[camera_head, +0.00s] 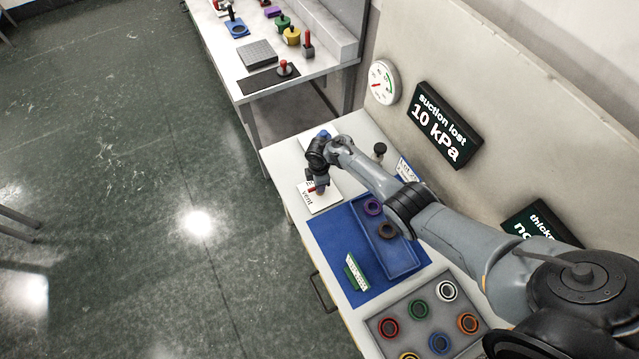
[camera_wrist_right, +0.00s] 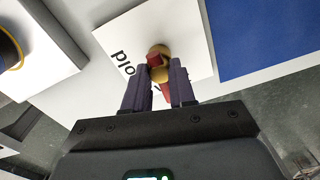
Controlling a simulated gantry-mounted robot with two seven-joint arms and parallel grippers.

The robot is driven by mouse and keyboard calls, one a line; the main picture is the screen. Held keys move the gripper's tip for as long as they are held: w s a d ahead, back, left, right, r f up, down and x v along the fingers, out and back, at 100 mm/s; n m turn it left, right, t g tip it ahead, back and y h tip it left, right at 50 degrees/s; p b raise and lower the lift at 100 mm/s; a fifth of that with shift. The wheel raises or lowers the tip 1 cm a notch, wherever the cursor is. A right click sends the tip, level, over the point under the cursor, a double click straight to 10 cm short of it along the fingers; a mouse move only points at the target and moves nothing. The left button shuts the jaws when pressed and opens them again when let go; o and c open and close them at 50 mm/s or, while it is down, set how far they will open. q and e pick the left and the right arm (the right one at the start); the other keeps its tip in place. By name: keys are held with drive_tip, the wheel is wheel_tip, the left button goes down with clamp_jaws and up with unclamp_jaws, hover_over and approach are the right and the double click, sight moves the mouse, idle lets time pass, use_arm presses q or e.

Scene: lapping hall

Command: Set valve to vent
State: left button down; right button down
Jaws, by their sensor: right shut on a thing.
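The valve (camera_wrist_right: 157,58) is brass with a red handle and stands on a white plate (camera_wrist_right: 119,36) in the right wrist view. The plate carries black lettering, partly covered there; in the head view the word "vent" is readable on the plate (camera_head: 325,203). My right gripper (camera_wrist_right: 162,84) is shut on the valve's red handle (camera_wrist_right: 166,92), with one finger on each side. In the head view my right gripper (camera_head: 318,186) is over the plate and hides most of the valve. My left gripper is in neither view.
A dial gauge (camera_head: 382,82) and a display (camera_head: 442,125) reading "suction lost 10 kPa" are on the wall. A blue mat (camera_head: 326,237) with a blue tray (camera_head: 398,263) and a green-and-white block (camera_head: 356,273) lies nearer. A grey tray (camera_head: 401,306) holds several coloured rings.

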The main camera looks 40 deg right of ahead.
drive_tip(key=shift+n, duration=0.5)
drive_tip(key=c, duration=0.9)
unclamp_jaws()
drive_tip(key=shift+r, duration=0.45)
wheel_tip(320, 180, up, 10)
drive_tip(key=p, duration=0.4)
drive_tip(key=shift+w, duration=0.1)
